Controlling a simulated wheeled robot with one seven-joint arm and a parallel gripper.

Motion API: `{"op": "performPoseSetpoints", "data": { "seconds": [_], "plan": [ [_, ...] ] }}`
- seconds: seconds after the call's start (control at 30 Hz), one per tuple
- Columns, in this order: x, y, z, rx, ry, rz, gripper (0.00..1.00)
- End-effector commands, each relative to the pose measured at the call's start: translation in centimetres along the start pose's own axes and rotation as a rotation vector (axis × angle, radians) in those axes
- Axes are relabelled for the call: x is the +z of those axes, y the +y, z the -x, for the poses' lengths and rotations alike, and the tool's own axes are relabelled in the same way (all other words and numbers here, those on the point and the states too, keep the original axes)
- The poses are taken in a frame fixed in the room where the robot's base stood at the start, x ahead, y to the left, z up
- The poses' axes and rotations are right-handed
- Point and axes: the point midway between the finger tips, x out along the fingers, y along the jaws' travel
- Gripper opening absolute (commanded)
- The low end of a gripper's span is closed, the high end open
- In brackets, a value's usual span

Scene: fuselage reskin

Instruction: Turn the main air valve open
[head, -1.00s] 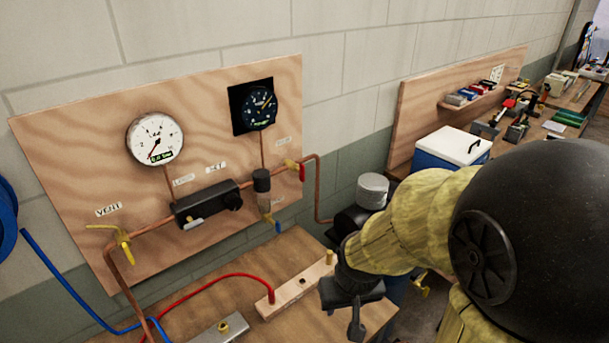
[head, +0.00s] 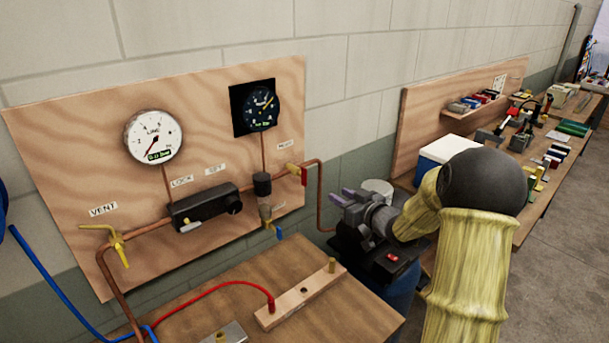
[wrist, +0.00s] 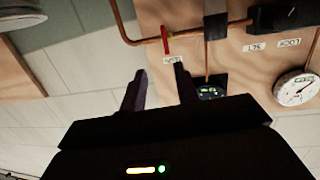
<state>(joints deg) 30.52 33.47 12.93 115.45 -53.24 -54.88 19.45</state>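The valve with a red handle (head: 303,176) is on the copper pipe at the right edge of the plywood panel (head: 60,140), below a small label (head: 285,145) too blurred to read surely. The red handle also shows in the wrist view (wrist: 165,40), lying across the pipe. My gripper (head: 341,196) is to the right of the valve, its fingers pointing left toward the panel. In the wrist view my gripper (wrist: 160,70) is open and empty, its two dark fingers apart. The red handle appears beyond the fingertips, between their directions, without visible contact.
A white gauge (head: 153,137) and a dark gauge (head: 259,107) sit above a black regulator block (head: 205,207). A yellow vent valve (head: 118,246) is at left. The wooden bench (head: 210,290) with a red hose (head: 215,288) stands below. A blue-and-white cooler (head: 445,152) is behind my arm.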

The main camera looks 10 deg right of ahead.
Motion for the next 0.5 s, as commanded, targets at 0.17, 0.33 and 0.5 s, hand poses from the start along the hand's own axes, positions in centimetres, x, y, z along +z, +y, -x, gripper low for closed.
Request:
{"op": "performPoseSetpoints", "data": {
  "seconds": [0.17,0.33,0.5],
  "plan": [
    [-0.33,0.99,0.14,-0.098,0.137,-0.009,0.31],
    [-0.58,0.99,0.26,-0.111,0.153,-0.009,0.31],
    [-0.57,1.04,0.26,-0.108,0.152,-0.009,0.31]
  ]
}}
